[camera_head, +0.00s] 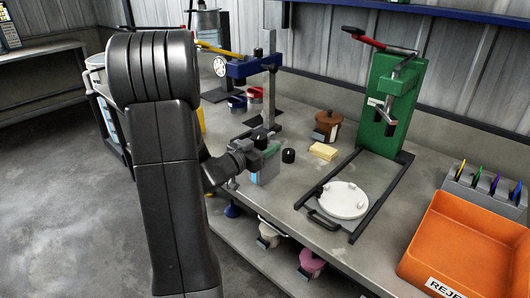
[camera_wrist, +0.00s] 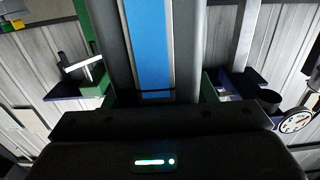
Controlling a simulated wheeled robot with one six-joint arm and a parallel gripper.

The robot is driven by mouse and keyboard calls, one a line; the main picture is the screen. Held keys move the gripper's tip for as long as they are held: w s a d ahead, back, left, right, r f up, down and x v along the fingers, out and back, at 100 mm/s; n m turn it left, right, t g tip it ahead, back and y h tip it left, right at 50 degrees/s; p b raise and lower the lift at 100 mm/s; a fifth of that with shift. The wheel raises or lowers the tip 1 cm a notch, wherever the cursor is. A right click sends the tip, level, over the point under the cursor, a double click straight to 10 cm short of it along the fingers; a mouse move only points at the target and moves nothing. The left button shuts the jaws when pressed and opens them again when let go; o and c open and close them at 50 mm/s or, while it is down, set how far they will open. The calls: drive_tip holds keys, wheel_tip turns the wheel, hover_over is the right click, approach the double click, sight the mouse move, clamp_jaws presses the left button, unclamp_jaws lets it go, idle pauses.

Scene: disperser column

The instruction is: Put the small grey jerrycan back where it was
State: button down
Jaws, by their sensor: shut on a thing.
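The small grey jerrycan (camera_head: 268,171) is held upright at the front edge of the workbench. My gripper (camera_head: 262,153) is shut on it, with a green finger pad showing against its side. In the wrist view, the jerrycan's grey body with a blue stripe (camera_wrist: 150,45) fills the middle, between the fingers of my gripper (camera_wrist: 155,92). Whether the jerrycan's base touches the bench cannot be told. My arm hides part of the bench's left side.
A small black cylinder (camera_head: 288,155) stands just right of the jerrycan. A green press (camera_head: 393,105), a white lid (camera_head: 344,199) and an orange bin (camera_head: 470,250) are rightward.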

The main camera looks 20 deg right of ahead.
drive_tip(key=shift+f, duration=0.95)
drive_tip(key=c, duration=1)
unclamp_jaws()
drive_tip(key=shift+f, duration=0.15)
drive_tip(key=shift+c, duration=0.2)
drive_tip(key=o, duration=0.4)
drive_tip(key=shift+o, duration=0.2)
drive_tip(key=v, duration=1.2)
drive_tip(key=shift+r, duration=0.2)
